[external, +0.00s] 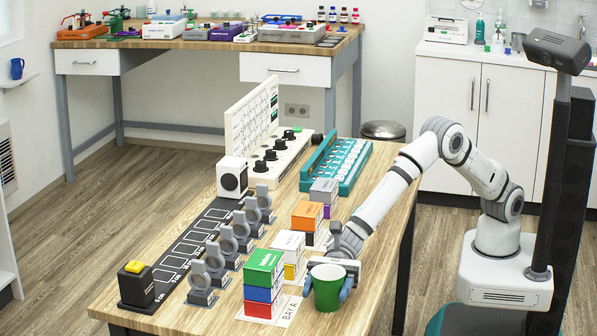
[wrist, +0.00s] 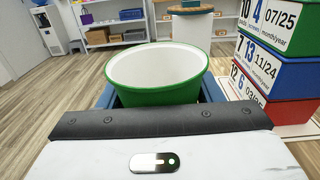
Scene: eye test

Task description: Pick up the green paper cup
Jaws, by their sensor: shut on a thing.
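The green paper cup (external: 327,289) stands upright at the front right of the wooden table, with a white inside and a green rim. My gripper (external: 330,281) is around the cup, with a blue finger on each side of it, and is shut on it. In the wrist view the cup (wrist: 160,72) is just beyond my gripper's dark edge, its open mouth facing up. The blue fingers (wrist: 160,97) show beside the cup. The cup's lower part is hidden in the wrist view, and I cannot tell whether its base touches the table.
A stack of green, blue and red boxes (external: 264,283) stands close left of the cup, also in the wrist view (wrist: 270,60). White (external: 287,250) and orange (external: 307,216) boxes stand behind. Grey ring stands (external: 216,266) line a dark measuring strip (external: 190,240). The table's right edge is near.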

